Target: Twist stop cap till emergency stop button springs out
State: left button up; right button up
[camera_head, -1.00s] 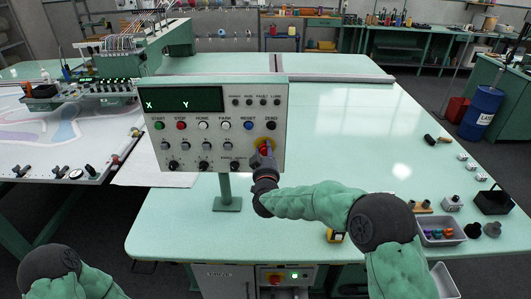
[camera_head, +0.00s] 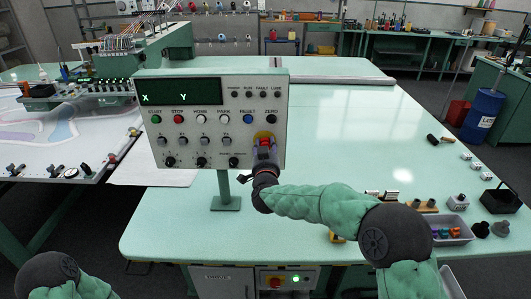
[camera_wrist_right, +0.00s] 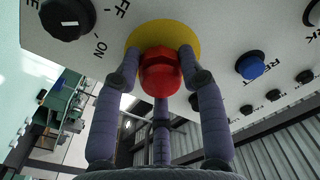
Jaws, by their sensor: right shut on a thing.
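The red emergency stop cap (camera_wrist_right: 160,72) sits on a round yellow plate (camera_wrist_right: 188,36) on the control panel. In the head view the red cap (camera_head: 265,142) shows at the panel's lower right, partly hidden by my gripper. My right gripper (camera_head: 265,152) is at the cap; in the wrist view its fingers (camera_wrist_right: 160,75) are closed around the cap's sides. I cannot tell whether the button is in or out. The grey control panel (camera_head: 210,128) stands upright on a green post. My left gripper is outside the head view; only my left arm shows at the lower left.
A blue RESET button (camera_wrist_right: 250,67) and a black ON/OFF knob (camera_wrist_right: 67,18) lie on either side of the cap. The green table (camera_head: 340,130) is mostly clear right of the panel. A grey bin of coloured pieces (camera_head: 448,230) and a black box (camera_head: 495,197) stand at its right.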

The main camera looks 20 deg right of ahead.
jog(key=shift+a+f+m+b, duration=0.1)
jog(key=shift+f+m+b, duration=0.25)
jog(key=shift+m+b, duration=0.5)
jog(key=shift+m, duration=0.35)
jog(key=o, duration=1.1)
jog(key=shift+o, duration=0.2)
jog(key=shift+r, duration=0.1)
jog(key=shift+s+r, duration=0.1)
jog(key=shift+s, duration=0.05)
jog(key=v, duration=1.1)
jog(key=shift+s, duration=0.4)
jog(key=shift+a, duration=0.1)
